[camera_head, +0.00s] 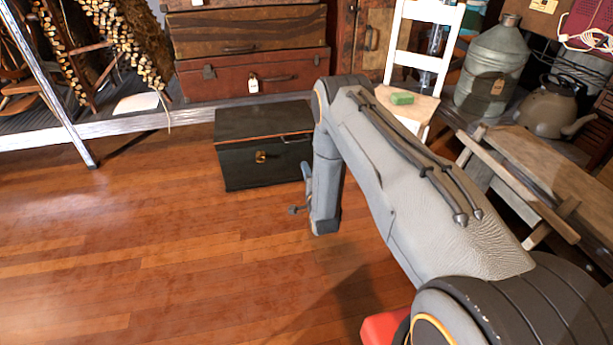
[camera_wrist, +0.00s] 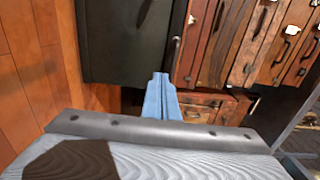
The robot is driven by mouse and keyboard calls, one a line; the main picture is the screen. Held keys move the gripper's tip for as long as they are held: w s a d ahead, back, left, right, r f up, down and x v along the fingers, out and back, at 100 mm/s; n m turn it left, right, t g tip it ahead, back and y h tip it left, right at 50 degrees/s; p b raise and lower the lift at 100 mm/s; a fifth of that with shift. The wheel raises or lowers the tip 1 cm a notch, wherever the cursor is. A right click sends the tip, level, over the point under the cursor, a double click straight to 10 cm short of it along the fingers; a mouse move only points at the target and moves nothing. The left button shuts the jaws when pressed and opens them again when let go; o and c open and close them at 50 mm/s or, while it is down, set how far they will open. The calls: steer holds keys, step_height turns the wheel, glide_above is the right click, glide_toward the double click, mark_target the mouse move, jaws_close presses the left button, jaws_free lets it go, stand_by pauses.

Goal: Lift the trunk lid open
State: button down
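The dark green trunk (camera_head: 240,165) stands on the wooden floor, left of my arm in the head view. Its lid (camera_head: 258,122) is down, and a brass latch (camera_head: 261,156) shows on its front. My arm covers its right end. My gripper (camera_head: 307,170) is beside the trunk's front right, mostly hidden by my wrist. In the wrist view the trunk (camera_wrist: 115,45) fills the upper left and middle. My blue-grey gripper fingers (camera_wrist: 160,77) lie together below its edge, with nothing seen between them. I cannot tell whether they touch the trunk.
Stacked suitcases (camera_head: 250,75) stand on a low platform behind the trunk. A white chair (camera_head: 425,45) with a green block (camera_head: 402,98) is at the back right. A metal can (camera_head: 490,65), a kettle (camera_head: 550,108) and a wooden bench (camera_head: 560,165) stand right. The floor at front left is clear.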

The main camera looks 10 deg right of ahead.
steer(key=w+b, duration=0.4)
steer(key=w, duration=0.3)
steer(key=shift+w+b, duration=0.3)
steer(key=shift+b, duration=0.1)
steer(key=shift+w+b, duration=0.4)
steer(key=shift+w, duration=0.25)
stand_by(1.7)
steer(key=shift+w, duration=0.35)
steer(key=shift+w+b, duration=0.6)
steer(key=shift+w, duration=0.05)
steer(key=shift+w, duration=0.35)
steer(key=shift+w+b, duration=1)
steer(key=shift+w, duration=0.25)
steer(key=shift+s+p, duration=0.35)
steer(key=shift+p, duration=0.1)
